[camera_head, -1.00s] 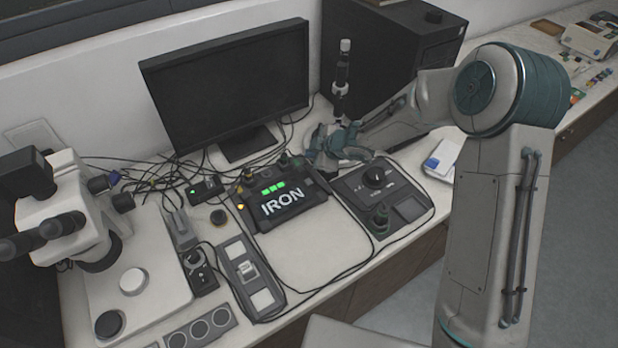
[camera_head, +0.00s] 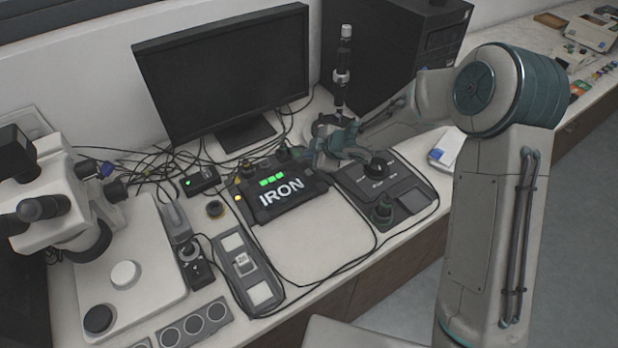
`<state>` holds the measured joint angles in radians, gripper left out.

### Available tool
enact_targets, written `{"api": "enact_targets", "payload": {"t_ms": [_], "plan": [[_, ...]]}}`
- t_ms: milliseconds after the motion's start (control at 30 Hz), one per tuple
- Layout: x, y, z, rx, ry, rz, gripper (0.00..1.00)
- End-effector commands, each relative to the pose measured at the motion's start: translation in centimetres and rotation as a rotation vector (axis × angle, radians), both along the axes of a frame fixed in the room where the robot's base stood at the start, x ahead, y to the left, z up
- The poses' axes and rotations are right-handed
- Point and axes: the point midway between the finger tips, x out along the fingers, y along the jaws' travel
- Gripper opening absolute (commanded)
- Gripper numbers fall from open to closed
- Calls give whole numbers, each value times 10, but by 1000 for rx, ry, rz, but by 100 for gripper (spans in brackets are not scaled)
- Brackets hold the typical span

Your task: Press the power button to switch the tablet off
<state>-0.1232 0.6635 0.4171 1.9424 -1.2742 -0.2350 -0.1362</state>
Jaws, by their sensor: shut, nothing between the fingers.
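The tablet appears to be the dark device (camera_head: 297,209) with a lit screen, lying flat on the bench in front of the monitor. Its screen shows white "IRON" text and three green blocks. Small yellow lights show at its left edge and dark knobs on its far edge. I cannot make out which part is the power button. My gripper (camera_head: 318,160) is shut and empty, at the tablet's far right corner. The fingertips are small and dark, and I cannot tell whether they touch the tablet. My wrist hides part of what lies behind.
A control box with a dial (camera_head: 408,179) stands just right of the tablet. A monitor (camera_head: 222,75) and a black computer case (camera_head: 375,50) stand behind, with an upright stand (camera_head: 342,75) between. A microscope (camera_head: 75,205) is at left.

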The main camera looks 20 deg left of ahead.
Motion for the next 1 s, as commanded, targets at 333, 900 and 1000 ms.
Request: {"api": "enact_targets", "payload": {"t_ms": [333, 900, 1000], "plan": [[0, 0, -42, 0, 0, 0, 0], [0, 0, -44, 0, 0, 0, 0], [0, 0, -44, 0, 0, 0, 0]]}}
